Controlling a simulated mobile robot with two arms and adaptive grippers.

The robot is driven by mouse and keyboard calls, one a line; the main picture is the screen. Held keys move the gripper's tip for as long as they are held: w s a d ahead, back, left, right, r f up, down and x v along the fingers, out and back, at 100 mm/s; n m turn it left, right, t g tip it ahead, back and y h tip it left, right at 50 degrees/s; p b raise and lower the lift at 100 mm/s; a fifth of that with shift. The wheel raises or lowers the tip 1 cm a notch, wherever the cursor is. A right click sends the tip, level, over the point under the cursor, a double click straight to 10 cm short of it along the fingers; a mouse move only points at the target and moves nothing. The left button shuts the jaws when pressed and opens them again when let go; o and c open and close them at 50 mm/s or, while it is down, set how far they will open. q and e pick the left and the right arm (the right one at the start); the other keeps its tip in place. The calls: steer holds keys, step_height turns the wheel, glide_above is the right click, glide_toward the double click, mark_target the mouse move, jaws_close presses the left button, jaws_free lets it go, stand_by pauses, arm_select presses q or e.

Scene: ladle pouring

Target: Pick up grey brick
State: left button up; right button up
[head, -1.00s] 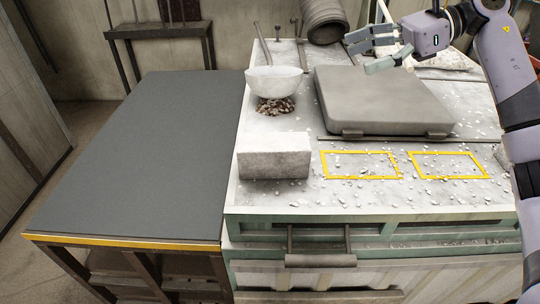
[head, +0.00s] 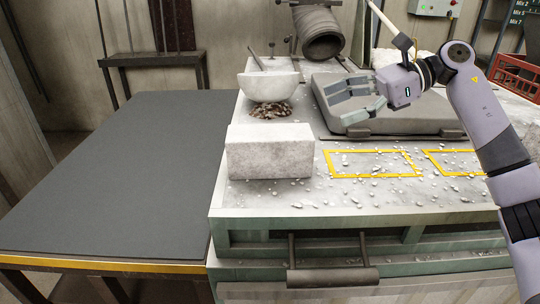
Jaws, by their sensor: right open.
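The grey brick (head: 270,152) is a pale, rough block lying at the front left of the light workbench top (head: 300,201). Nothing covers it. My right gripper (head: 345,101) is open and empty. It is above the grey flat slab and to the right of and behind the brick, well apart from it. Its fingers point left. My left gripper is not in view.
A white bowl (head: 268,87) stands on a heap of dark pebbles behind the brick. A grey flat slab (head: 400,120) lies behind two yellow outlined rectangles (head: 372,177) with scattered pebbles. A bare dark table (head: 110,170) adjoins on the left.

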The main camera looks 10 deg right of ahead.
steer(key=p, duration=0.2)
glide_toward(274, 131)
steer(key=x, duration=0.5)
steer(key=shift+s+a+r, duration=0.1)
steer(key=shift+a, duration=0.2)
steer(key=p+x, duration=0.3)
steer(key=x, duration=0.1)
steer(key=shift+a, duration=0.25)
steer(key=shift+a+f, duration=0.4)
steer(key=shift+f, duration=0.05)
steer(key=shift+d, duration=0.1)
steer(key=shift+c, duration=0.7)
steer(key=shift+f, duration=0.2)
steer(key=c, duration=1.9)
steer(key=shift+r, duration=0.15)
